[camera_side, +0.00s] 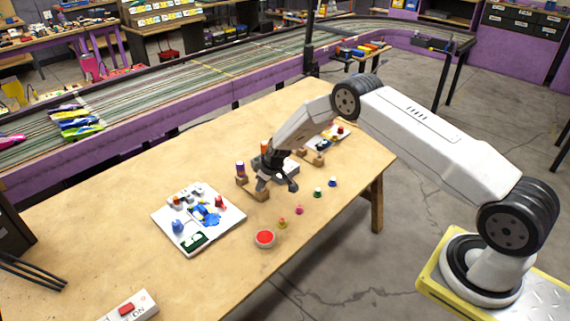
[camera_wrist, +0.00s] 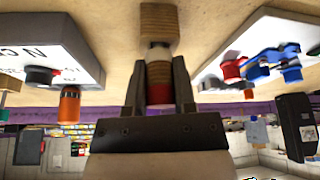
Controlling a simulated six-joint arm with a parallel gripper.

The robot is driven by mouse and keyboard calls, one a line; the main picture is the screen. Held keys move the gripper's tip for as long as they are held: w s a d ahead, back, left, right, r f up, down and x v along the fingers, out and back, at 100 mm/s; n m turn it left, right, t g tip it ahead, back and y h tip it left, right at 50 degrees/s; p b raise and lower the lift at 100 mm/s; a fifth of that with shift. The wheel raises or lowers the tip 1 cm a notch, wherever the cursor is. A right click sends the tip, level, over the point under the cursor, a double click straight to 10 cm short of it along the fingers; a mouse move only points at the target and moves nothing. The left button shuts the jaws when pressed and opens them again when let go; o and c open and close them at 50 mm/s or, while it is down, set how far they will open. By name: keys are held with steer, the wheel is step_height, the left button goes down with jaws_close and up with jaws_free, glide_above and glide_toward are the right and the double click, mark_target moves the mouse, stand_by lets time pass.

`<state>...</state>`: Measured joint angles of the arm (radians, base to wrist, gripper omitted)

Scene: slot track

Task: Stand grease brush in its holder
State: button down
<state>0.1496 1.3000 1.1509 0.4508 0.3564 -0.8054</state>
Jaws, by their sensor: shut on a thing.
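My gripper (camera_side: 277,184) is low over the middle of the wooden table, pointing down. In the wrist view its dark fingers (camera_wrist: 159,88) are shut on a round piece, which I take to be the grease brush (camera_wrist: 159,94), with red, tan and whitish bands. A wooden block (camera_wrist: 159,18), perhaps the holder, lies in line with the brush's far end. In the side view a wooden block (camera_side: 259,195) shows just below the fingers.
A white board (camera_side: 168,221) with blue, red and green pieces lies to the left. A red-topped round tin (camera_side: 265,239) and several small coloured pieces stand in front.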

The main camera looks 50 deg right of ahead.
steer(key=shift+c, duration=1.8)
jaws_free()
steer(key=v, duration=0.7)
steer(key=shift+s+r, duration=0.2)
steer(key=shift+r, duration=0.15)
